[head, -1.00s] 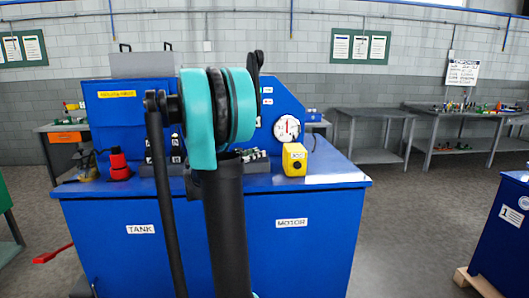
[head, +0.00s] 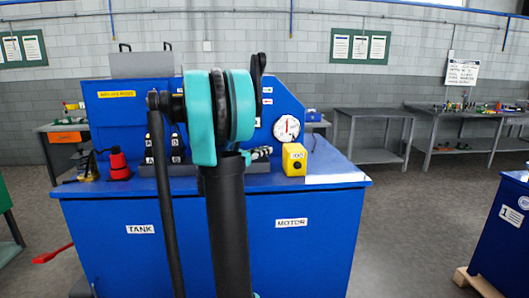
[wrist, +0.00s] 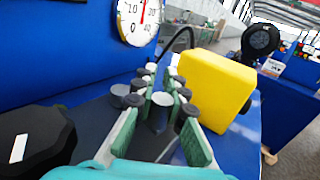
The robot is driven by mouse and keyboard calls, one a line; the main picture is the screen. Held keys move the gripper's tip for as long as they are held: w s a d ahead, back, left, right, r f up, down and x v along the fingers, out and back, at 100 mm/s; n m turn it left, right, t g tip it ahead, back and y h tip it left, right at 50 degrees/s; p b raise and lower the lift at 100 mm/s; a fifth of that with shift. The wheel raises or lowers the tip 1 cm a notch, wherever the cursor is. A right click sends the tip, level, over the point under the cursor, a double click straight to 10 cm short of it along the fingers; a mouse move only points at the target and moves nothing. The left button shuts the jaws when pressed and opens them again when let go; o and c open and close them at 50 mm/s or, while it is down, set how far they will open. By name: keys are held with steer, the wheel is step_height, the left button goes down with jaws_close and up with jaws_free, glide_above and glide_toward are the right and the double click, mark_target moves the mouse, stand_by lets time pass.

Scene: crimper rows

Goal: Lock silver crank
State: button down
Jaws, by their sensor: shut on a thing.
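In the wrist view my gripper (wrist: 162,94) has its two green-padded fingers pointing away over the dark strip on the blue machine. A silver-grey cylindrical piece (wrist: 160,112) with a pale top stands between the pads, and the gripper is shut on it. Its lower part is hidden, and I cannot tell whether it is part of the silver crank. No clear crank shape shows.
A white dial (wrist: 139,18) is behind. A red-topped item (head: 119,164) stands at the machine's left.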

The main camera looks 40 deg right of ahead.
steer(key=shift+t, duration=0.3)
steer(key=n+t, duration=0.1)
steer(key=t, duration=0.1)
steer(key=d+n+t+y, duration=0.1)
steer(key=n+t, duration=0.1)
steer(key=t, duration=0.1)
steer(key=shift+s+d+n, duration=0.1)
steer(key=shift+d+n, duration=0.05)
steer(key=shift+n, duration=0.15)
steer(key=n+t+y, duration=0.1)
steer(key=d+n+t+y, duration=0.1)
steer(key=t, duration=0.1)
steer(key=shift+w+n+t, duration=0.2)
steer(key=shift+n+t, duration=0.1)
steer(key=t+y, duration=0.1)
steer(key=n+t+y, duration=0.1)
steer(key=n, duration=0.1)
steer(key=shift+w+d+t+y, duration=0.3)
steer(key=shift+t+y, duration=0.1)
steer(key=shift+w+d+n+t+y, duration=0.1)
steer(key=shift+w+n+t+y, duration=0.15)
steer(key=shift+n+t+y, duration=0.4)
steer(key=shift+w+d+n+t+y, duration=0.1)
steer(key=shift+w+n+t+y, duration=0.1)
steer(key=shift+n+t+y, duration=0.45)
steer(key=c, duration=1.6)
jaws_free()
steer(key=shift+a, duration=0.1)
